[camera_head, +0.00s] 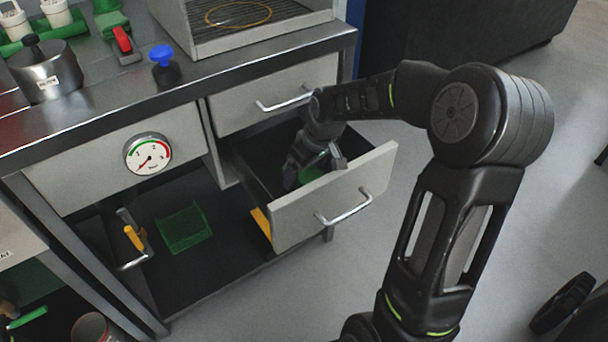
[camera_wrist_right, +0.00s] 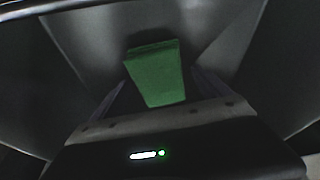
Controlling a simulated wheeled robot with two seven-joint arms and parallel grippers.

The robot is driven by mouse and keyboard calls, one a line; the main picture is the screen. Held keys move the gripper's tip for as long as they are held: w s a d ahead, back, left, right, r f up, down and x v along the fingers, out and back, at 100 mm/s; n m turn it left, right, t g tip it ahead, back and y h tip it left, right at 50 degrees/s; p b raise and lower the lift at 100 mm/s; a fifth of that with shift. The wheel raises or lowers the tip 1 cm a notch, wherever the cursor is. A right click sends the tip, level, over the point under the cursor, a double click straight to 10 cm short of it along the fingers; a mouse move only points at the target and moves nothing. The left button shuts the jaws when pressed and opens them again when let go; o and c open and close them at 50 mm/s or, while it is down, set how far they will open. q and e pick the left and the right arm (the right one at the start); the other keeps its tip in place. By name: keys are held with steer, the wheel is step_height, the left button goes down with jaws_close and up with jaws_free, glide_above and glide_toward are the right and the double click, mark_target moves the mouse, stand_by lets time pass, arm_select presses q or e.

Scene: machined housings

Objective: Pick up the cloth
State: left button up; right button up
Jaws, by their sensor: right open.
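A green folded cloth (camera_head: 312,174) lies inside the open lower drawer (camera_head: 335,195). In the right wrist view the cloth (camera_wrist_right: 156,75) shows as a green block near the middle. My right gripper (camera_head: 314,165) reaches down into the drawer, and its fingers are apart. In the right wrist view my right gripper's dark fingers (camera_wrist_right: 160,92) stand on either side of the cloth, with the cloth between or just beyond them. Contact cannot be made out. Part of the cloth is hidden by the gripper in the head view. My left gripper is not in view.
The drawer's front panel and handle (camera_head: 345,208) stand close to my right forearm. A closed drawer (camera_head: 275,100) sits above it. A pressure gauge (camera_head: 148,154) is on the left panel. A green bin (camera_head: 183,228) lies on the lower shelf. Floor at right is mostly clear.

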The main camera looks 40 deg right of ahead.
mark_target(305, 172)
steer(key=c, duration=1.4)
steer(key=shift+c, duration=0.2)
step_height(305, 172, up, 10)
steer(key=p, duration=0.2)
